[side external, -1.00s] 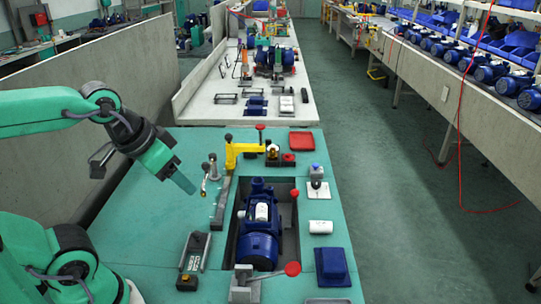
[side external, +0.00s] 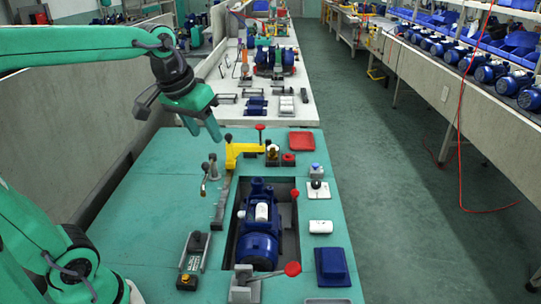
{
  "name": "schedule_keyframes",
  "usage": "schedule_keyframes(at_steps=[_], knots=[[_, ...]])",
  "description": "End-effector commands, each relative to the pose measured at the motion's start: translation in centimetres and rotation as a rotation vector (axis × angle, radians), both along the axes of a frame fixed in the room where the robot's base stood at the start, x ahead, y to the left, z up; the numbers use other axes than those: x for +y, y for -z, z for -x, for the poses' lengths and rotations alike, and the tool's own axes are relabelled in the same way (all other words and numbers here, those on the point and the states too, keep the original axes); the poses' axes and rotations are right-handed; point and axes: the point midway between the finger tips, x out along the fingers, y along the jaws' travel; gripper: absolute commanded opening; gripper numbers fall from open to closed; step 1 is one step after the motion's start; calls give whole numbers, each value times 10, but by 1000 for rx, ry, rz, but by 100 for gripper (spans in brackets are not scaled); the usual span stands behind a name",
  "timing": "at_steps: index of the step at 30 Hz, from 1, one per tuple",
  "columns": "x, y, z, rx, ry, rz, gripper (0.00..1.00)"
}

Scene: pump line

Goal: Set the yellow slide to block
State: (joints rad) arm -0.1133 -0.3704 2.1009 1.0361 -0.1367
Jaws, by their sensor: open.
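The largest yellow part is a crank-shaped yellow piece (side external: 243,150) near the far edge of the green bench top, with a red knob (side external: 260,127) rising at its right end. A grey rail unit (side external: 195,255) lies at the near left, with a black piece on it and a small yellow-marked block (side external: 187,282) at its near end. I cannot tell from this view which of these is the yellow slide. My gripper (side external: 202,127) is open and empty, fingers pointing down, held in the air left of the yellow crank-shaped piece.
A blue pump (side external: 260,230) sits in a recess at the bench's middle. Small upright metal fittings (side external: 208,175) stand left of the pump. A red tray (side external: 302,142) is at the far right. The bench's left part is clear.

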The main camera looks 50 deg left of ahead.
Motion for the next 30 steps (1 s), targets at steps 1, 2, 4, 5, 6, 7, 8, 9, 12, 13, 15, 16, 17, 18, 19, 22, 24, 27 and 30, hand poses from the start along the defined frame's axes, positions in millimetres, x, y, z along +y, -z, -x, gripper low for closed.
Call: schedule_keyframes(at_steps=[1,2,4,5,6,7,8,9,12,13,15,16,17,18,19,22,24,27,30], knots=[[6,-3,-12,15,-25,6,48],[9,-4,-17,21,-39,10,48],[16,-7,-31,36,-74,19,48],[20,-8,-37,43,-88,22,48],[24,-10,-45,51,-106,28,48],[28,-11,-51,57,-122,31,48],[31,-11,-57,64,-136,35,48],[36,-12,-64,72,-155,40,48],[49,-11,-83,95,-204,52,48],[53,-11,-89,100,-218,56,48],[63,-10,-102,116,-253,64,48],[67,-9,-108,122,-267,68,48],[72,-8,-113,128,-282,71,48],[77,-6,-120,136,-301,76,48],[82,-5,-125,142,-316,80,48],[98,2,-142,164,-365,92,48],[109,7,-153,178,-400,100,48],[126,16,-168,198,-449,111,48],[143,26,-182,219,-498,123,48]])
